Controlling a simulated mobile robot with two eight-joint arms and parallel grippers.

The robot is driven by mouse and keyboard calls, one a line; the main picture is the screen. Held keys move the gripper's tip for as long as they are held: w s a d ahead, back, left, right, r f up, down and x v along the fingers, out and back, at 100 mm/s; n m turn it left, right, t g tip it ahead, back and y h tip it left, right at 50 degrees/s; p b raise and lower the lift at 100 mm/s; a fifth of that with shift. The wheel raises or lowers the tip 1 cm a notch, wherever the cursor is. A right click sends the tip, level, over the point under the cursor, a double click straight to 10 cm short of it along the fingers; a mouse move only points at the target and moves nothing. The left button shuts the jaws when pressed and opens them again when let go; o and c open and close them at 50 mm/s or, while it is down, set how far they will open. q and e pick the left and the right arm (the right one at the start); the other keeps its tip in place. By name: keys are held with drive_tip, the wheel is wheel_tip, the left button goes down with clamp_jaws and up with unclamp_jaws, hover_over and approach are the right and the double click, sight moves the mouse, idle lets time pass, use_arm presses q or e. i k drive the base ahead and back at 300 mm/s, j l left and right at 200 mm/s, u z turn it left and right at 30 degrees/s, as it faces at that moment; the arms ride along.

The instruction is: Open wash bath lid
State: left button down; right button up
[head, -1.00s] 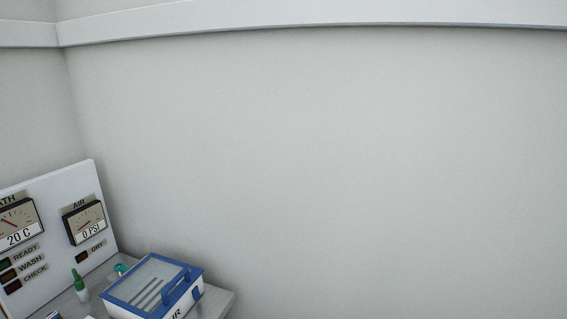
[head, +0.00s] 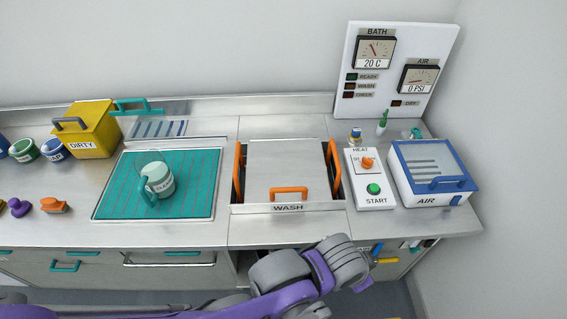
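The wash bath (head: 288,208), labelled WASH, is set into the steel counter in the middle of the head view. Its flat steel lid (head: 285,165) lies over the opening and looks shut. An orange handle (head: 289,190) is on the lid's front edge. Orange side handles stand at the left (head: 239,172) and right (head: 334,168) of the lid, beside dark gaps. A purple and grey arm of mine crosses the bottom of the view, in front of the counter and below the bath. Neither gripper's fingertips can be made out.
Right of the bath are the control box (head: 372,205) with HEAT knob and green START button, and the blue-framed AIR box (head: 431,173). The gauge panel (head: 392,68) stands behind.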

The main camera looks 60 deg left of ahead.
sight(284, 171)
drive_tip(key=j+u, duration=0.2)
drive_tip(key=u, duration=2)
drive_tip(key=i+l, duration=0.1)
drive_tip(key=i, duration=0.25)
